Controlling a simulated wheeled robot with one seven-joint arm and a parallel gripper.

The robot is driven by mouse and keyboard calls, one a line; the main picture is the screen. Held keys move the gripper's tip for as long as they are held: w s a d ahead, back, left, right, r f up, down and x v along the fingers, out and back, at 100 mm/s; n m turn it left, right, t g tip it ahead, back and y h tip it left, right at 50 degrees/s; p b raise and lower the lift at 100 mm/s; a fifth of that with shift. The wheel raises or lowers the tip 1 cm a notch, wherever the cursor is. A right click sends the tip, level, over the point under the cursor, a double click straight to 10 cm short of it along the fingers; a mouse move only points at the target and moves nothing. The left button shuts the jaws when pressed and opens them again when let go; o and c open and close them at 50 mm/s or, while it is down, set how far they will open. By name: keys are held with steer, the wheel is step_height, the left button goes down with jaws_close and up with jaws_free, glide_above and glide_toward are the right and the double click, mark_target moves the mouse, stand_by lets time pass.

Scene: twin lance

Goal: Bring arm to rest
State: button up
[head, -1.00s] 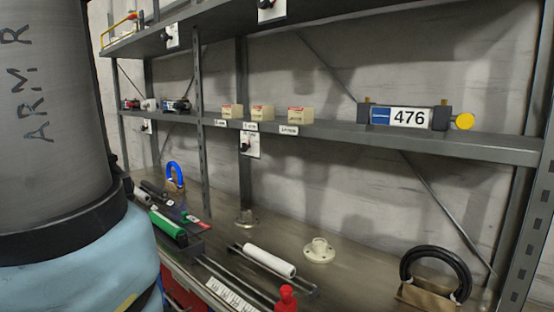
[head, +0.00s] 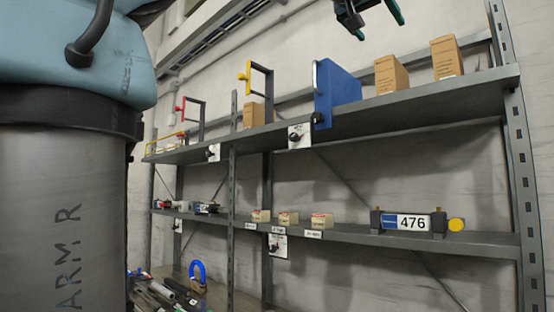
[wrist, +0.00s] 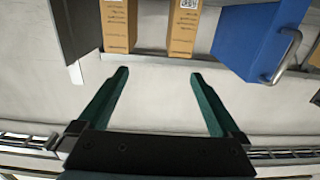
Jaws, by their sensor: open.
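My gripper (wrist: 155,88) is open and empty in the wrist view, its two green fingers spread wide with bare wall between and beyond them. In the head view my gripper (head: 376,24) hangs at the top edge, above the upper shelf, with only its lower part in frame. It is apart from the blue case (head: 338,88) and the cardboard boxes below it. My arm fills the left side of the head view; much of the rest of it is out of frame.
The upper shelf (head: 430,103) holds the blue case, two cardboard boxes (head: 391,75) and a smaller box (head: 254,115). The lower shelf (head: 480,241) holds several small boxes and a unit marked 476 (head: 411,222). A metal post (head: 525,190) stands at the right.

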steer(key=w+a+f+n+g+y, duration=0.15)
steer(key=w+f, duration=0.35)
steer(key=f, duration=0.5)
steer(key=w+a+f+y, duration=0.25)
steer(key=w+f, duration=0.25)
steer(key=f, duration=0.4)
steer(key=w+a+f+n+g+y, duration=0.15)
steer(key=w+f, duration=0.35)
steer(key=f, duration=0.5)
steer(key=a+f+n+g+y, duration=0.15)
steer(key=a+f, duration=0.35)
steer(key=f, duration=0.6)
steer(key=a+f+g+y, duration=0.15)
steer(key=a+f, duration=0.35)
steer(key=f, duration=0.6)
steer(key=s+a+f+n+g+y, duration=0.1)
steer(key=s+a+f+g, duration=0.1)
steer(key=s+a+f, duration=0.2)
steer(key=s+a+f+g+y, duration=0.1)
steer(key=s+a+f, duration=0.3)
steer(key=s+f, duration=0.3)
steer(key=s+a+f+n+g+y, duration=0.1)
steer(key=s+a+f, duration=0.4)
steer(key=f, duration=0.6)
steer(key=shift+s+f+n+g, duration=0.2)
steer(key=shift+s+n+g, duration=0.15)
steer(key=shift+s+g, duration=0.5)
